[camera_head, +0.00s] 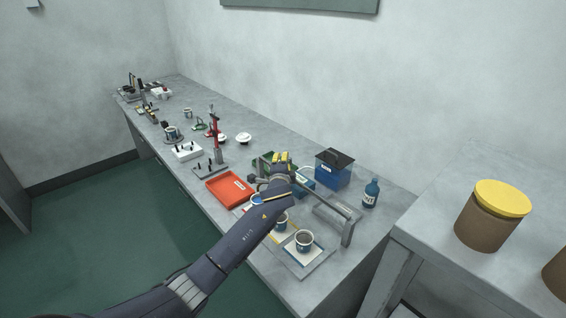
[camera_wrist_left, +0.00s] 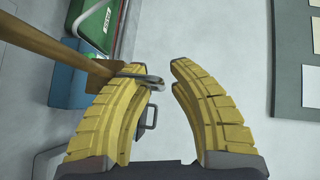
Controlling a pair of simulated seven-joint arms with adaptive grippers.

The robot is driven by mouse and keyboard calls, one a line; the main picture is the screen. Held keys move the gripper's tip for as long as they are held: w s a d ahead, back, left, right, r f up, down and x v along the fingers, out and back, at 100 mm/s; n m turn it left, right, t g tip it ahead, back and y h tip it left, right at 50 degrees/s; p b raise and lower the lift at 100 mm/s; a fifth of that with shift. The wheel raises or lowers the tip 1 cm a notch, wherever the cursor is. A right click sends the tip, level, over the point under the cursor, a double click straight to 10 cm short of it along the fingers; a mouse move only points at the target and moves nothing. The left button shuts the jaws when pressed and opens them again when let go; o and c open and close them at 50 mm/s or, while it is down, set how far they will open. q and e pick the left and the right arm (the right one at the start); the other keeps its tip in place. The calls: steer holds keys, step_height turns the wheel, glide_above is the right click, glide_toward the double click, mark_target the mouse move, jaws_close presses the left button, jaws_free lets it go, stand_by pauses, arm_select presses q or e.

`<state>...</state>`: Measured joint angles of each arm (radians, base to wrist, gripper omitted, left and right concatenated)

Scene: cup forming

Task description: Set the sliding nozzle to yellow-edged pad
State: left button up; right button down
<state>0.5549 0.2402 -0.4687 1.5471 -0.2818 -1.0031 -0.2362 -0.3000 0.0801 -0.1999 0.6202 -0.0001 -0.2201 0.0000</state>
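My left gripper (camera_head: 283,158), with yellow ribbed fingers, is above the bench beside the grey rail (camera_head: 325,204). In the left wrist view its fingers (camera_wrist_left: 158,68) are open. A brown bar (camera_wrist_left: 65,52) comes in from the left there, and a small metal piece (camera_wrist_left: 143,80), perhaps the nozzle, reaches from it to the left finger and into the gap. I cannot tell whether it touches. The hand hides much of the rail in the head view. The yellow-edged pad (camera_head: 287,236) lies on the tray under a cup (camera_head: 281,222). My right gripper is out of view.
Another cup (camera_head: 304,241) stands on the nearest pad. A red tray (camera_head: 229,188), a blue box (camera_head: 333,172) and a blue bottle (camera_head: 371,192) are close around the arm. A yellow-lidded jar (camera_head: 494,218) stands on the right-hand table.

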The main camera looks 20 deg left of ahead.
arm_select(q)
steer(key=shift+c, duration=0.4)
jaws_close()
steer(key=s+d, duration=0.2)
steer(key=d, duration=0.1)
steer(key=s+d, duration=0.2)
steer(key=d, duration=0.1)
steer(key=s+d, duration=0.2)
steer(key=d, duration=0.2)
steer(key=shift+c, duration=1.4)
jaws_free()
steer(key=shift+a, duration=0.1)
steer(key=o, duration=0.4)
steer(key=shift+c, duration=0.2)
